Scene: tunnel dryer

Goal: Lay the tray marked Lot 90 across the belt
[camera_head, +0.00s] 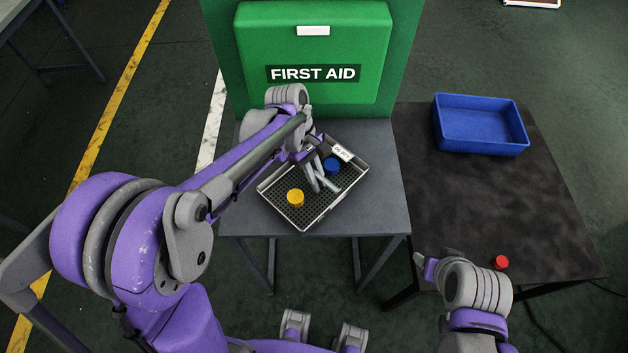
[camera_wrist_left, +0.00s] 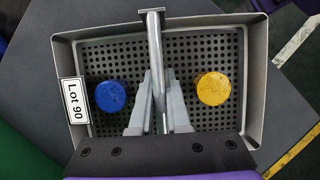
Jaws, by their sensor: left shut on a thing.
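The grey metal tray (camera_head: 325,211) with a perforated floor is over the small grey table. Its white label (camera_wrist_left: 73,100) reads Lot 90 in the left wrist view. A yellow round piece (camera_head: 295,198) and a blue round piece (camera_head: 331,165) lie in it, on either side of its central handle bar (camera_wrist_left: 154,50). My left gripper (camera_wrist_left: 158,90) is shut on that bar. I cannot tell whether the tray touches the table. My right gripper (camera_head: 426,267) is by the dark table's near edge; its jaws do not show clearly. I see no belt.
The grey table (camera_head: 385,190) has bare top around the tray. A green first aid box (camera_head: 313,50) stands right behind. On the right, a dark table (camera_head: 480,200) holds a blue bin (camera_head: 482,142) and a red round piece (camera_head: 501,262), with clear space between them.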

